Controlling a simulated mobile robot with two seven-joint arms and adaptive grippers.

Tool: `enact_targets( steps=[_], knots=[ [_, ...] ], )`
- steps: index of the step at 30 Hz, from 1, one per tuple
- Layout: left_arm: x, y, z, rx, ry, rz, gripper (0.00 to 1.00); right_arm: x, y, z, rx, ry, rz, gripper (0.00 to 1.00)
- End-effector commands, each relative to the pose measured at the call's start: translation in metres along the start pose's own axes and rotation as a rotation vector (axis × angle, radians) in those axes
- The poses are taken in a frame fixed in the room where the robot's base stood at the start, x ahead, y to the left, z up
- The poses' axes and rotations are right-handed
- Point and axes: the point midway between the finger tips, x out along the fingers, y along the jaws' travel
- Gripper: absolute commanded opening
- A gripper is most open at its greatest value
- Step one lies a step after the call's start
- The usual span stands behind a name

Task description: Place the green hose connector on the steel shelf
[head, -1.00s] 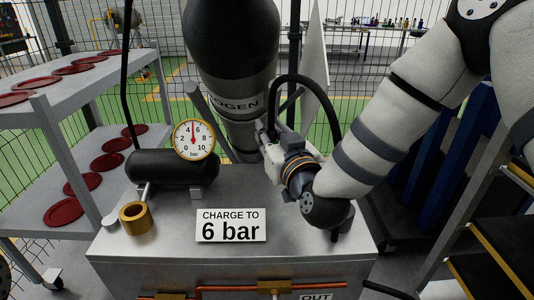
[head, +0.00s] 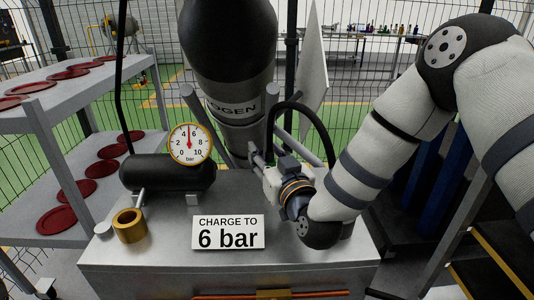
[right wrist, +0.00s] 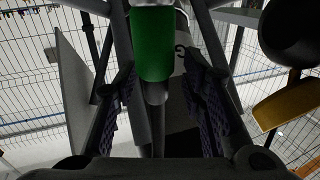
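The green hose connector (right wrist: 153,45) shows in the right wrist view as a green cylinder at the top middle, with a thinner grey part below it. My right gripper (head: 256,156) points away over the back of the steel-topped unit (head: 170,255). In the right wrist view its fingers (right wrist: 160,75) stand apart, with the connector in line with the gap between them; no contact shows. My left gripper is out of view. A grey shelf rack (head: 45,125) stands at the left; I cannot tell whether it is the steel shelf.
Several red discs (head: 70,205) lie on the rack. On the unit are a black tank with a gauge (head: 189,144), a brass ring (head: 130,225) and a "6 bar" sign (head: 228,232). A black hose (head: 315,120) arches beside my right gripper. A large cylinder (head: 228,60) stands behind.

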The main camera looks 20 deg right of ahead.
Motion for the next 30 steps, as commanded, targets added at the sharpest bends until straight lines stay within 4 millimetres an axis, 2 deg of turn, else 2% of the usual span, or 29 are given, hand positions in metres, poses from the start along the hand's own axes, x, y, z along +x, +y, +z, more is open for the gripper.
enact_targets(
  steps=[5,7,15,21,25,30],
  knots=[
    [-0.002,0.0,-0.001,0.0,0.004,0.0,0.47,0.0,0.0,-0.006,0.0,0.003,0.0,0.37],
    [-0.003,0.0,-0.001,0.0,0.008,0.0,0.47,-0.01,0.0,-0.004,0.0,-0.001,-0.001,0.37],
    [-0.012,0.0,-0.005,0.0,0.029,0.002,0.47,-0.072,-0.001,-0.004,0.0,-0.002,-0.002,0.37],
    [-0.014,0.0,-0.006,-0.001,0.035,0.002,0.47,-0.108,0.0,-0.003,0.0,-0.003,-0.001,0.37],
    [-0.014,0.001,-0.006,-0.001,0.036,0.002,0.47,-0.118,0.0,-0.003,0.0,-0.001,0.0,0.37],
    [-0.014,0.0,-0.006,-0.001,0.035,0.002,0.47,-0.12,0.0,-0.003,0.0,-0.001,0.0,0.37]
  ],
)
